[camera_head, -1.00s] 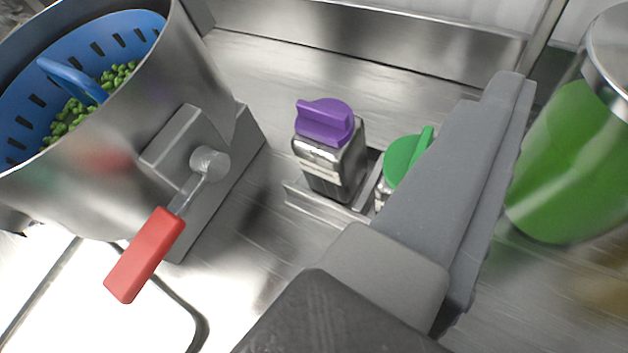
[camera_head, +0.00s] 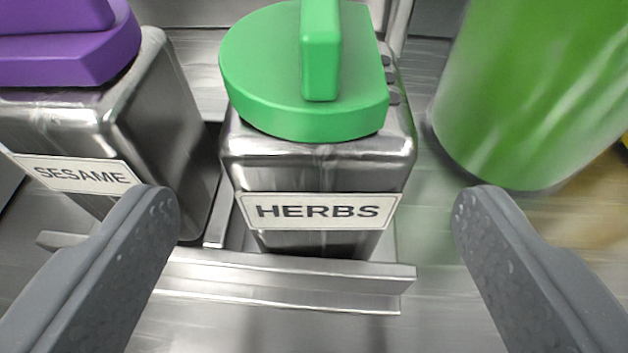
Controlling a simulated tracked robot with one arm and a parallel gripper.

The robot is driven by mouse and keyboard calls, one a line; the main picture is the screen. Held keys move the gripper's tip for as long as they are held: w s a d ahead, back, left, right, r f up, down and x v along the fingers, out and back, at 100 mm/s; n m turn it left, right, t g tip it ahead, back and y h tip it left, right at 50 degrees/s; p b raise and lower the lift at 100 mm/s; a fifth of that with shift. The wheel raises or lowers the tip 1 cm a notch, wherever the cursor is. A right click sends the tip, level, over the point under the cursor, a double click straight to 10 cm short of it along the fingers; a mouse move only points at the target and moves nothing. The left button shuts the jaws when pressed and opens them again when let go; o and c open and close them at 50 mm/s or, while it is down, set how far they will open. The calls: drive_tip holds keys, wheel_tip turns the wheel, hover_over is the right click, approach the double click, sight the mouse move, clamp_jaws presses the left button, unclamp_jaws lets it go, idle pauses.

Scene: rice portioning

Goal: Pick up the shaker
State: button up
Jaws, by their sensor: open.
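A square metal shaker with a green lid and a label reading HERBS (camera_head: 315,170) stands upright in a metal holder (camera_head: 290,280), straight ahead of my gripper. A second metal shaker with a purple lid and a label reading SESAME (camera_head: 150,110) stands to its left in the same holder. My gripper (camera_head: 315,215) is open and empty. Its left finger overlaps the lower right of the sesame shaker in the view, and its right finger lies to the right of the herbs shaker. I see no contact with the herbs shaker.
A large container with green contents (camera_head: 530,90) stands close on the right, behind the right finger. A metal counter (camera_head: 450,310) lies under everything. Part of something yellow shows at the right edge.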

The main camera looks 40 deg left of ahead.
drive_tip(key=shift+b+x, duration=0.4)
drive_tip(key=shift+x, duration=2.8)
drive_tip(key=shift+r, duration=0.1)
drive_tip(key=c, duration=1.2)
drive_tip(key=shift+o, duration=0.2)
